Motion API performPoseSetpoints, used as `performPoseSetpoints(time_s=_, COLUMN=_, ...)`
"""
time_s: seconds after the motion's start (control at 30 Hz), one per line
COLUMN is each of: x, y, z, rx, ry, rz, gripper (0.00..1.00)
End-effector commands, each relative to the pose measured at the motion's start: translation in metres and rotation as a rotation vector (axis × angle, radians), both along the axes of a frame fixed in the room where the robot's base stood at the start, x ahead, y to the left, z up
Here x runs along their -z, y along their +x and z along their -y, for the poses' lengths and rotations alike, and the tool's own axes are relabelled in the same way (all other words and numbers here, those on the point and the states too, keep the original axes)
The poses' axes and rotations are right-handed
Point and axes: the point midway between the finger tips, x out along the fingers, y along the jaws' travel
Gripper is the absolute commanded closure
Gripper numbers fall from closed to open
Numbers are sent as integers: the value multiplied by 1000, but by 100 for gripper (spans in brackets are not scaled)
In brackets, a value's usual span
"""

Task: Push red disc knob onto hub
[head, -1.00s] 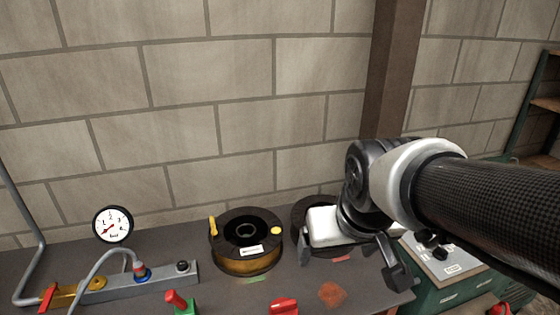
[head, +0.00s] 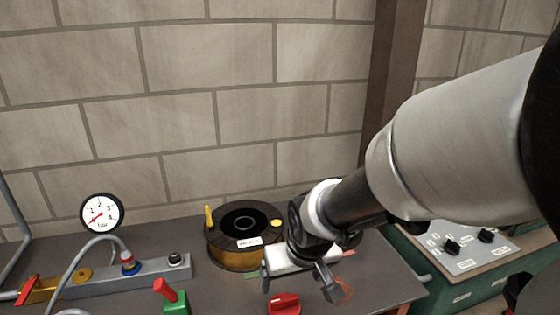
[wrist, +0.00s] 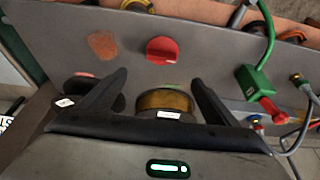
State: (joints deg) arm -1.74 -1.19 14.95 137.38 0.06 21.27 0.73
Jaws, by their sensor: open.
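The red disc knob (head: 284,303) lies on the grey bench near the bottom edge of the head view, with a raised grip bar across it. It also shows in the wrist view (wrist: 161,50), above and just beyond the fingertips. My gripper (head: 298,287) is open and empty, with its two fingers spread wide, over the bench just behind and right of the knob in the head view. In the wrist view (wrist: 160,78) the fingers point toward the knob without touching it. I cannot identify the hub in these frames.
A black spool with amber winding (head: 244,221) stands left of my gripper. A green block with a red lever (head: 175,305) stands left of the knob. A pressure gauge (head: 102,213) and grey manifold (head: 150,267) are farther left. A green control cabinet (head: 470,258) stands at right.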

Motion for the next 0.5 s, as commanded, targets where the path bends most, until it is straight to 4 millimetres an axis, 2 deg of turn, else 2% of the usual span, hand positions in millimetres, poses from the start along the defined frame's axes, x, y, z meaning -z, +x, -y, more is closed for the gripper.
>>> performPoseSetpoints(time_s=0.03, x=17, y=3, z=-2, rx=-2, ry=0, rz=-5, gripper=17)
performPoseSetpoints(time_s=0.2, x=52, y=17, z=-6, rx=-4, ry=0, rz=-4, gripper=17)
performPoseSetpoints(time_s=0.33, x=69, y=25, z=-8, rx=-3, ry=0, rz=-2, gripper=17)
performPoseSetpoints(time_s=0.5, x=77, y=29, z=-9, rx=-2, ry=0, rz=0, gripper=17)
